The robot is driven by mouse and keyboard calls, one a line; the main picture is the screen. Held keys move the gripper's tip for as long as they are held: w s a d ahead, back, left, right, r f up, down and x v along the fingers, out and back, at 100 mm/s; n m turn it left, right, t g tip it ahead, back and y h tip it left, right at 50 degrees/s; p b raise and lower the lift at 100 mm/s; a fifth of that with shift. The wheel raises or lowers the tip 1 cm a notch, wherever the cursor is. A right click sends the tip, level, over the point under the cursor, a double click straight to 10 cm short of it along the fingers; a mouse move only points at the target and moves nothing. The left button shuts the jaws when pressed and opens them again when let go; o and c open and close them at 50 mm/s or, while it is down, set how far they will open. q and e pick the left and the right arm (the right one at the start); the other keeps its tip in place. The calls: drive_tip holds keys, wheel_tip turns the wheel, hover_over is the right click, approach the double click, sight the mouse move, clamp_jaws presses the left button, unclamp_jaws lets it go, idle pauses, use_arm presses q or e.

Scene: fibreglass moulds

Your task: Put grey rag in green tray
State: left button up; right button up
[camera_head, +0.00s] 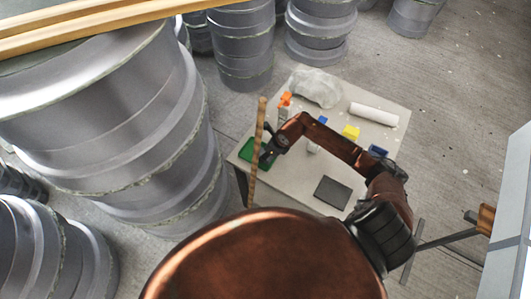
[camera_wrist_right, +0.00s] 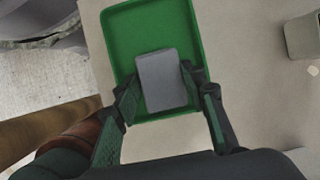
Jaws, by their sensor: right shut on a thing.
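The green tray (camera_head: 246,150) lies at the left edge of the light table, and it fills the upper middle of the right wrist view (camera_wrist_right: 121,33). My right gripper (camera_head: 265,157) reaches over the tray. In the right wrist view its fingers (camera_wrist_right: 160,78) are shut on a grey, block-shaped piece (camera_wrist_right: 162,84), which I take for the grey rag. The rag is over the tray's floor near its near side; I cannot tell whether it touches the floor. In the head view the rag is hidden at the gripper. My left gripper is not in view.
An upright wooden pole (camera_head: 257,140) crosses the view by the tray's side. The table also holds a dark flat pad (camera_head: 333,192), a white roll (camera_head: 374,114), a yellow block (camera_head: 351,132) and a crumpled pale sheet (camera_head: 316,87). Large grey moulds (camera_head: 110,110) stand left.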

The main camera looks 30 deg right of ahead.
drive_tip(key=o, duration=1.2)
drive_tip(key=v, duration=1.2)
drive_tip(key=shift+r, duration=0.1)
